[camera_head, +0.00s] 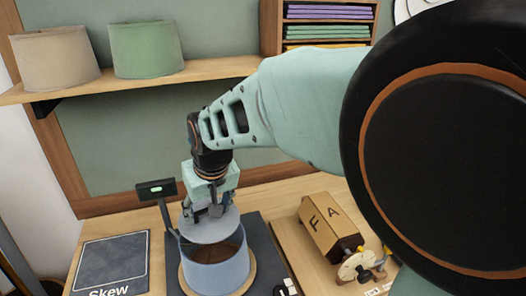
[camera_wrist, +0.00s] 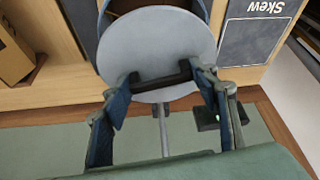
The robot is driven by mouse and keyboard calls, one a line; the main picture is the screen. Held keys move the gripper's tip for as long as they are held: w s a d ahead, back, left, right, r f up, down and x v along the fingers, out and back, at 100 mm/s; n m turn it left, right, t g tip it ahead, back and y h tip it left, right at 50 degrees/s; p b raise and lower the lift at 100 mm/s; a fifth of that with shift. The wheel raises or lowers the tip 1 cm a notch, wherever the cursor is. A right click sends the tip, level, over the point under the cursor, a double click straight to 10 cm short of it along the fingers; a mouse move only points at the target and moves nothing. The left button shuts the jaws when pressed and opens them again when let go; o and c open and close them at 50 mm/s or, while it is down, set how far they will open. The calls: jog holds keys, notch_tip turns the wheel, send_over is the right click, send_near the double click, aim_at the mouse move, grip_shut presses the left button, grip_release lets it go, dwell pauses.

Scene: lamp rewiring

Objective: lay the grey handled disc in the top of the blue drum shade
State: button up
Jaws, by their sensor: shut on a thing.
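My gripper (camera_head: 209,211) is shut on the dark handle (camera_wrist: 160,78) of the grey disc (camera_head: 209,229). In the wrist view the disc (camera_wrist: 157,42) spreads out beyond the fingers (camera_wrist: 163,82), one at each end of the handle. The blue drum shade (camera_head: 220,272) stands upright on a round wooden base. The disc covers the back part of its open top in the head view, and the front part of the opening shows a brown inside. I cannot tell whether disc and rim touch. Part of the shade (camera_wrist: 104,17) shows behind the disc in the wrist view.
A dark mat (camera_head: 262,262) lies under the base. A small device with a green light (camera_head: 156,189) stands behind left. A "Skew" board (camera_head: 112,262) lies left, a wooden box (camera_head: 330,226) right. Beige (camera_head: 54,60) and green (camera_head: 146,49) shades stand on the shelf.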

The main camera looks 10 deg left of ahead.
aim_at(212, 225)
jog(key=shift+s+f+b, duration=0.1)
jog(key=shift+f+b, duration=0.5)
jog(key=shift+f, duration=0.2)
jog(key=shift+f+b, duration=1.75)
jog(key=shift+f, duration=0.65)
jog(key=shift+f, duration=0.15)
jog(key=o, duration=2)
jog(key=shift+c, duration=0.2)
jog(key=shift+r+p, duration=2.6)
jog(key=shift+r, duration=1.45)
